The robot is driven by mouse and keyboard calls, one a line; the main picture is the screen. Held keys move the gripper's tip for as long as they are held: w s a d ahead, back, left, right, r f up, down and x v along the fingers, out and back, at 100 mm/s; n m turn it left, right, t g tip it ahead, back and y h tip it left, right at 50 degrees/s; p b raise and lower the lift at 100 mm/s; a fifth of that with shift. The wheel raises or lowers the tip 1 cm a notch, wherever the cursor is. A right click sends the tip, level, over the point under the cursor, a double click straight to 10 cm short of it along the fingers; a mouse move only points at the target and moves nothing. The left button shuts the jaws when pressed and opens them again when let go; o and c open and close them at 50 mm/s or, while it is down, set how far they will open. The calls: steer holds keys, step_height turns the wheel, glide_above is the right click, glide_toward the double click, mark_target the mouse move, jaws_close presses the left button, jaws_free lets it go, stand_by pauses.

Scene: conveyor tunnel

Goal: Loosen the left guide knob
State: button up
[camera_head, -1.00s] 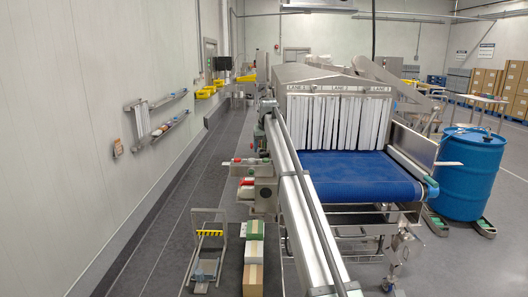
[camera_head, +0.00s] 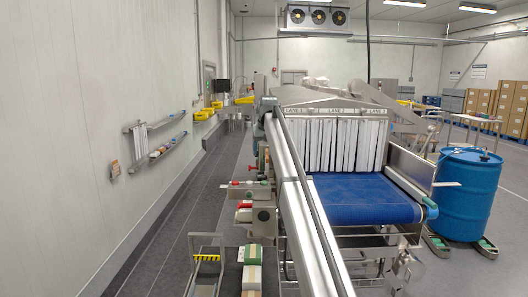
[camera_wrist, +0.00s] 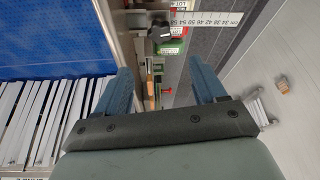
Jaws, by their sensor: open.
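In the wrist view, a black knob (camera_wrist: 160,32) sits on a metal bracket beside a white numbered scale (camera_wrist: 205,20). It looks like a guide knob, but I cannot tell whether it is the left one. My gripper (camera_wrist: 163,80) is open, with its two blue fingers wide apart and nothing between their tips. The knob appears beyond the fingertips, near the line between them, and apart from them. In the head view, the knob is too small or hidden to make out, and I cannot pick out the gripper.
The blue conveyor belt (camera_head: 362,197) runs into a tunnel with white strip curtains (camera_head: 340,146). A long silver beam (camera_head: 300,200) runs along its left side. A blue drum (camera_head: 466,186) stands at right. The dark floor aisle (camera_head: 190,200) at left looks mostly clear.

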steer(key=s+a+f+n, duration=0.1)
steer(key=s+a+f, duration=0.15)
steer(key=a, duration=0.95)
steer(key=m+h, duration=0.8)
steer(key=m, duration=0.6)
glide_toward(262, 176)
steer(key=shift+t, duration=0.3)
steer(key=x, duration=0.8)
steer(key=shift+f, duration=0.3)
